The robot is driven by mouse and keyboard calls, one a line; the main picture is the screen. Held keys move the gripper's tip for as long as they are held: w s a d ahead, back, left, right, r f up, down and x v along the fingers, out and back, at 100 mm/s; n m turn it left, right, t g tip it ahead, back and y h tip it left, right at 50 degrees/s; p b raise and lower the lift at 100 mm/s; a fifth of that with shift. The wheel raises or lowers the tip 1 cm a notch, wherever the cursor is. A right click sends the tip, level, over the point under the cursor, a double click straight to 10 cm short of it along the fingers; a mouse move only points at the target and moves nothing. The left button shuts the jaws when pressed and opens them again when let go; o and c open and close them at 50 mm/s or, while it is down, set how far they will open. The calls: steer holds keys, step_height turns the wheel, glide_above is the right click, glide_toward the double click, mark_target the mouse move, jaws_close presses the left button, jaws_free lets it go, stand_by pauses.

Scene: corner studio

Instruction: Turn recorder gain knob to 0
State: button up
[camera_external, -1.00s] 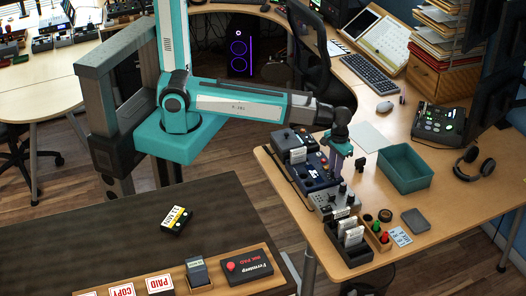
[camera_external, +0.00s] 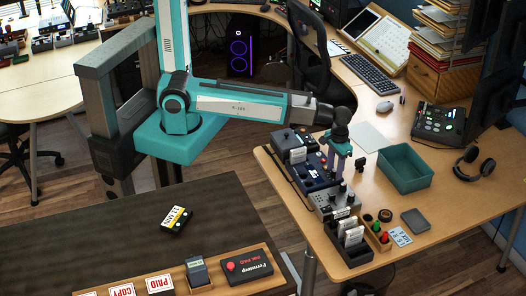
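Several small panel devices stand in a row on the wooden desk. The dark blue device (camera_external: 313,178) in the row has small controls on top, and a silver-faced device (camera_external: 324,203) with knobs sits just in front of it. I cannot tell at this size which one is the recorder, nor make out its gain knob or the setting. My gripper (camera_external: 336,173) points down over the right part of the dark blue device. Its fingertips are close to the panel; contact cannot be told. Whether the fingers are open or shut is not clear.
A teal tray (camera_external: 405,186) stands just right of my gripper. In front are a black card holder (camera_external: 345,250) and a wooden holder (camera_external: 378,234) with red and green items. Headphones (camera_external: 476,161) and a grey pad (camera_external: 415,221) lie farther right. Desk between them is clear.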

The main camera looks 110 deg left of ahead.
mark_target(335, 171)
steer(key=shift+r, duration=0.1)
step_height(335, 171, up, 14)
steer(key=b, duration=0.3)
steer(key=shift+f, duration=0.25)
stand_by(0.6)
steer(key=shift+w+d, duration=0.1)
stand_by(0.4)
